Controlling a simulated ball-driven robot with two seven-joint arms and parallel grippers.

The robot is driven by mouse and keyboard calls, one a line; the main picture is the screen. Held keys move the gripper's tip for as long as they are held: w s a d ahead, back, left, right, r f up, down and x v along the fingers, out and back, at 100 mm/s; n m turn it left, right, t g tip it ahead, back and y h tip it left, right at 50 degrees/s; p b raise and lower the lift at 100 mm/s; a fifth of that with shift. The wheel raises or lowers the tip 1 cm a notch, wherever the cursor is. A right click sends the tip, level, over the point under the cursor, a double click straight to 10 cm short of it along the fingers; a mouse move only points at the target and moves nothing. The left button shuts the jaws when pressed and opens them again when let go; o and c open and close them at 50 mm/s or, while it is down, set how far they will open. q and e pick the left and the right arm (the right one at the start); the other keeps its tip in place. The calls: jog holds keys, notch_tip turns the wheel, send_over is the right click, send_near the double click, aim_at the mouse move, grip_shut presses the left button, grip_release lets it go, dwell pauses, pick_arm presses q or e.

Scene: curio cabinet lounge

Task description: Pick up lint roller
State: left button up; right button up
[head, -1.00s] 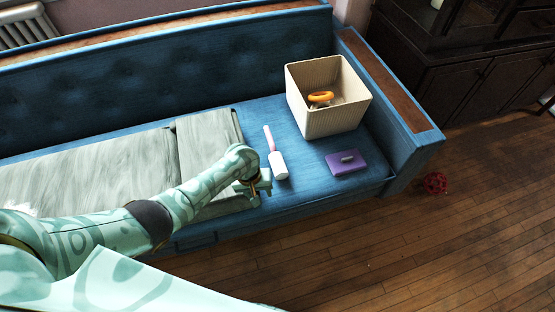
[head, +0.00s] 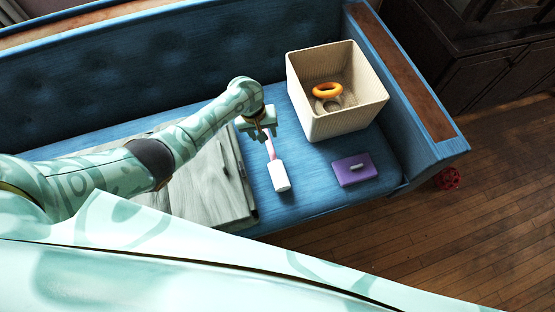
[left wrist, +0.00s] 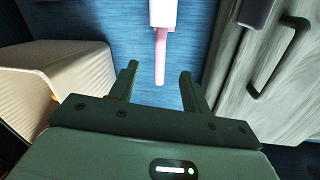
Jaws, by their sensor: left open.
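The lint roller lies on the blue sofa seat, with a white head (head: 279,176) toward the seat's front edge and a pink handle (head: 269,148) pointing to the backrest. My left gripper (head: 263,134) is over the handle's far end in the head view. In the left wrist view the open gripper (left wrist: 157,80) has its two fingers apart, with the pink handle (left wrist: 160,62) ending between and ahead of them and the white head (left wrist: 163,13) at the top edge. My right gripper is not in view.
A cream woven bin (head: 352,118) with an orange ring (head: 327,90) inside stands right of the roller. A purple pad (head: 362,176) lies near the seat front. A grey wood-grain case (head: 205,185) lies left of the roller. A red object (head: 449,178) is on the floor.

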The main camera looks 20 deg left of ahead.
aim_at(271, 152)
pick_arm(q)
jog(key=f+b, duration=0.2)
jog(key=f, duration=0.1)
jog(key=d+f+b, duration=0.1)
jog(key=f+b, duration=0.1)
jog(key=f, duration=0.1)
jog(key=f+b, duration=0.2)
jog(key=f, duration=0.2)
jog(key=shift+w+d+b, duration=0.25)
jog(key=shift+b, duration=0.15)
jog(key=shift+w+d+f+b, duration=0.1)
jog(key=shift+f+b, duration=0.2)
jog(key=shift+f, duration=0.1)
notch_tip(271, 152, down, 5)
jog(key=b, duration=0.4)
jog(key=shift+w+d, duration=0.15)
jog(key=shift+f, duration=0.1)
jog(key=shift+w+r, duration=0.1)
jog(key=shift+r, duration=0.15)
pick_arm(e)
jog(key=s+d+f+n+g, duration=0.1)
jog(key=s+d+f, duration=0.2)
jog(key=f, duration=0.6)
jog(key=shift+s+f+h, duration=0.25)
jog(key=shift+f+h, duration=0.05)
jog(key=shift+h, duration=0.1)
pick_arm(q)
grip_shut()
